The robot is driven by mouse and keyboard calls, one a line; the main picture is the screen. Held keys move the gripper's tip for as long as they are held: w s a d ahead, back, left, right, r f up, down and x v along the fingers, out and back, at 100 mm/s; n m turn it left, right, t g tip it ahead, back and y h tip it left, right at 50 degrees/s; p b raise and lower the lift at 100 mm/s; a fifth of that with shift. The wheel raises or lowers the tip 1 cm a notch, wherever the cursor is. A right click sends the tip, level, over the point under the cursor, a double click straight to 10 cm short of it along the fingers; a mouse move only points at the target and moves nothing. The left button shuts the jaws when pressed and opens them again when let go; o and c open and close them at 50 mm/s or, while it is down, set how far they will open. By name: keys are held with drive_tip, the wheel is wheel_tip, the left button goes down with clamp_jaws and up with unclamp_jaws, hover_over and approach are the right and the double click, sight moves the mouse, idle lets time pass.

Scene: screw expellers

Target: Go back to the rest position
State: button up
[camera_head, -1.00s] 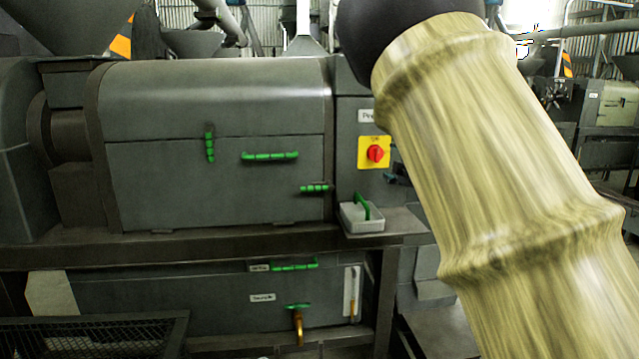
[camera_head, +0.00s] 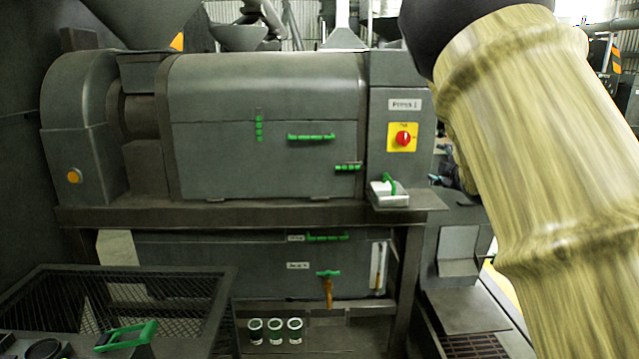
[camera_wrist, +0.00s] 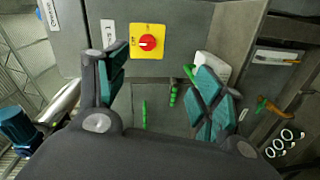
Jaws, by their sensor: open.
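My gripper shows in the wrist view (camera_wrist: 160,95), with its two teal-padded fingers spread apart and nothing between them. Past the fingers are the grey press front, the red knob on its yellow plate (camera_wrist: 148,41) and green handles. In the head view my arm crosses the right side, and the gripper itself is out of that picture. The press (camera_head: 265,125) stands at centre left, with the red knob on a yellow plate (camera_head: 402,138) under a label. A white box with a green handle (camera_head: 389,193) sits on the ledge at its right end.
Three cups (camera_head: 275,331) stand low under the press by a brass tap (camera_head: 328,291). Floor with a grate (camera_head: 475,345) shows at the lower right.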

drive_tip(key=s+a+f+m+g, duration=0.1)
drive_tip(key=s+f+m+g, duration=0.15)
drive_tip(key=f, duration=0.85)
drive_tip(key=s+f+m+g, duration=0.1)
drive_tip(key=s+f+m, duration=0.15)
drive_tip(key=f, duration=0.95)
drive_tip(key=s+a+f+m+g+h+p, duration=0.1)
drive_tip(key=s+f+m+g, duration=0.1)
drive_tip(key=s+f, duration=0.85)
drive_tip(key=s+a+f+m+g+p, duration=0.1)
drive_tip(key=s+f+m+g, duration=0.15)
drive_tip(key=s+f, duration=0.75)
drive_tip(key=s+a+f+m+g, duration=0.1)
drive_tip(key=s+a+f+g, duration=0.1)
drive_tip(key=s+f, duration=0.65)
drive_tip(key=s+a+f+m+g, duration=0.2)
drive_tip(key=s+f, duration=0.5)
drive_tip(key=s, duration=0.2)
drive_tip(key=s+a+f+m+g, duration=0.1)
drive_tip(key=s+a+g, duration=0.1)
drive_tip(key=s, duration=0.9)
drive_tip(key=s+a+f+m+g, duration=0.2)
drive_tip(key=s, duration=0.9)
drive_tip(key=shift+a+g+y+p, duration=0.35)
drive_tip(key=shift+g+y+p, duration=0.05)
drive_tip(key=shift+p, duration=0.05)
drive_tip(key=shift+m, duration=0.25)
drive_tip(key=shift+c, duration=0.2)
